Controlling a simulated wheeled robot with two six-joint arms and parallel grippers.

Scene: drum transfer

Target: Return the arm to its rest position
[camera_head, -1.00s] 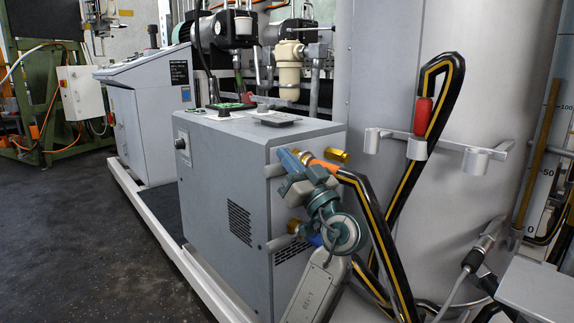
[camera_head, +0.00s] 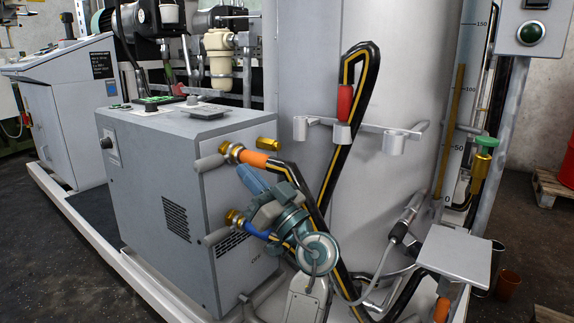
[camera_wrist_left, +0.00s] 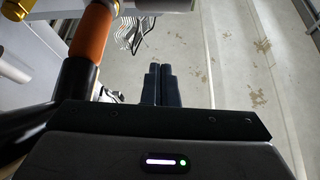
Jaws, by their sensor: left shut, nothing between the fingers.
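My left arm (camera_head: 285,225), teal and grey, comes up from the bottom of the head view in front of the grey cabinet. Its blue-fingered left gripper (camera_head: 248,178) is just below the orange-sleeved hose end (camera_head: 255,160), apparently apart from it. In the left wrist view the two dark fingers (camera_wrist_left: 158,84) are together with nothing between them. The orange sleeve (camera_wrist_left: 92,35) and black hose pass to their left. My right gripper is in neither view.
The grey cabinet (camera_head: 150,200) has brass fittings on its right side. A black-and-yellow hose (camera_head: 318,205) loops behind my arm, up to a holder bracket (camera_head: 392,145) on the large tank. A grey plate (camera_head: 455,255) stands at right.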

